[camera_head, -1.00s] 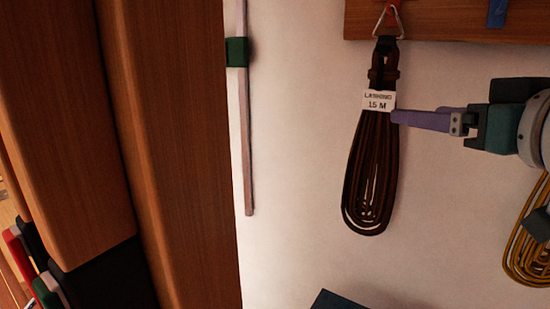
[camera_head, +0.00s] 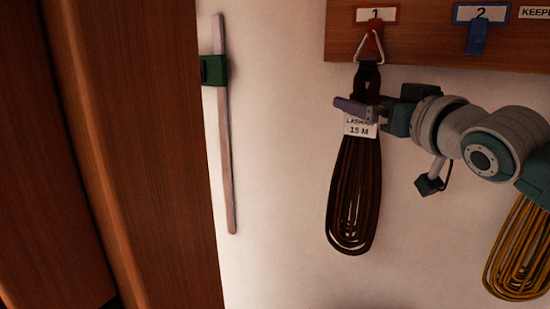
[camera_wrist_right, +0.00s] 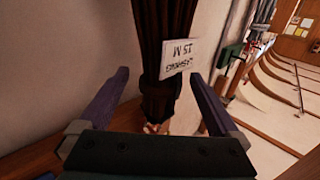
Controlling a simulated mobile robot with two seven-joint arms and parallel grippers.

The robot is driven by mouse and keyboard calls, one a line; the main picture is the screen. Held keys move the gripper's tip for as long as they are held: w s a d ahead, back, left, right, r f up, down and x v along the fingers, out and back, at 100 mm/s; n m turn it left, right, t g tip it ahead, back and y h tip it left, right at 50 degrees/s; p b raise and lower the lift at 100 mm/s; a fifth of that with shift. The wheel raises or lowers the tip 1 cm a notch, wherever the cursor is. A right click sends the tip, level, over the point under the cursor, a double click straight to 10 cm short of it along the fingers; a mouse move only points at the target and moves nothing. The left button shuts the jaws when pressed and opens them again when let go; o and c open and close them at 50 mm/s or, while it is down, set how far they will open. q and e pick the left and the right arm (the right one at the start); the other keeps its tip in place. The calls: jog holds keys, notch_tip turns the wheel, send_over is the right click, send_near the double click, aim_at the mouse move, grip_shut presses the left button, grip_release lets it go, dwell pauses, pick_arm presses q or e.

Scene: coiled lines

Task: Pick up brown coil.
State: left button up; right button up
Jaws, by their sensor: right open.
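The brown coil (camera_head: 354,195) hangs against the wall from a metal triangle ring (camera_head: 370,48) on the red hook numbered 1. A white tag (camera_head: 360,125) reading "LASHING 15 M" sits on its upper part. My right gripper (camera_head: 352,108) is at the coil's strap just above the tag, coming from the right. In the right wrist view its two fingers (camera_wrist_right: 160,98) are apart, with the coil's dark strap (camera_wrist_right: 160,100) between them. I cannot tell whether either finger touches it. My left gripper is not in view.
A wooden board (camera_head: 430,50) carries the red hook and a blue hook (camera_head: 477,38) numbered 2. A yellow coil (camera_head: 520,250) hangs at the lower right, below my right arm. A pale bar with a green clamp (camera_head: 213,70) is on the left wall, beside a wooden panel (camera_head: 140,150).

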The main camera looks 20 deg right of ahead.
jog(key=shift+w, duration=0.6)
grip_shut()
dwell(0.4)
